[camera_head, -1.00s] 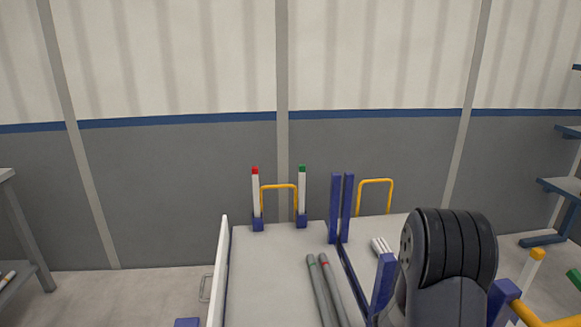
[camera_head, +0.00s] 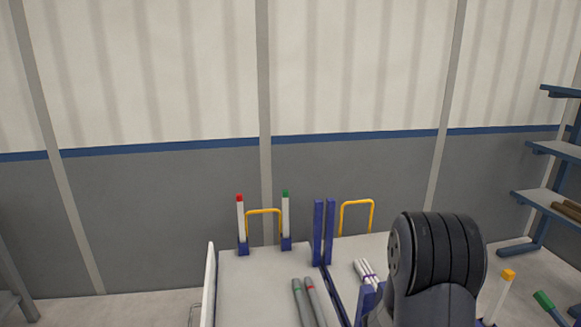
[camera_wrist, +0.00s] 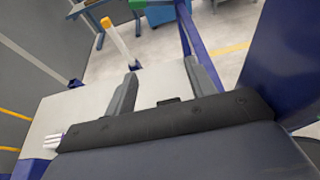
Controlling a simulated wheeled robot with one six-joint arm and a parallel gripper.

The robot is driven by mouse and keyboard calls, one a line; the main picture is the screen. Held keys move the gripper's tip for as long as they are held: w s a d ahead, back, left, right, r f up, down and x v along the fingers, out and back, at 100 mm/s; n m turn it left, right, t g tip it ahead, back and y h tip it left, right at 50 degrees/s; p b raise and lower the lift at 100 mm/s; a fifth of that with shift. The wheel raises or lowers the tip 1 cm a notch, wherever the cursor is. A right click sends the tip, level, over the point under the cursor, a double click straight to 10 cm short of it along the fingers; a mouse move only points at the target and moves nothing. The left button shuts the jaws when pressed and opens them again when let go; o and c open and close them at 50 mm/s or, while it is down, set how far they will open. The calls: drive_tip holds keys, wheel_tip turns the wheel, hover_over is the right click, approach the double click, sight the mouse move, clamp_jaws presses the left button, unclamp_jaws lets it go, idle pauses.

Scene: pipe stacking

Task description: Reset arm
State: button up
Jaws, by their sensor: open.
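My gripper (camera_wrist: 166,88) shows in the wrist view with its two grey fingers apart and nothing between them. It hangs over a bare part of the light grey cart top (camera_wrist: 60,118). In the head view only my dark arm link shows, at the lower right, and the gripper is hidden. Two grey pipes, one with a green band (camera_head: 302,303) and one with a red band (camera_head: 315,300), lie side by side on the left cart top (camera_head: 245,285). Several white pipes (camera_head: 367,271) lie on the right cart top.
Blue posts (camera_head: 323,232) stand between the two cart tops. Red-tipped (camera_head: 240,216) and green-tipped (camera_head: 285,213) white posts stand at the back. A yellow-tipped white post (camera_wrist: 119,38) stands beyond my fingers. Yellow handles (camera_head: 356,215) rise behind. A shelf rack (camera_head: 552,195) stands at the right.

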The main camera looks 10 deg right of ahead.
wheel_tip(320, 180, up, 4)
drive_tip(key=shift+r+p, duration=0.1)
drive_tip(key=shift+p, duration=1.05)
drive_tip(key=shift+w+a+n+t, duration=0.6)
drive_tip(key=shift+w+a, duration=0.15)
drive_tip(key=shift+w, duration=0.1)
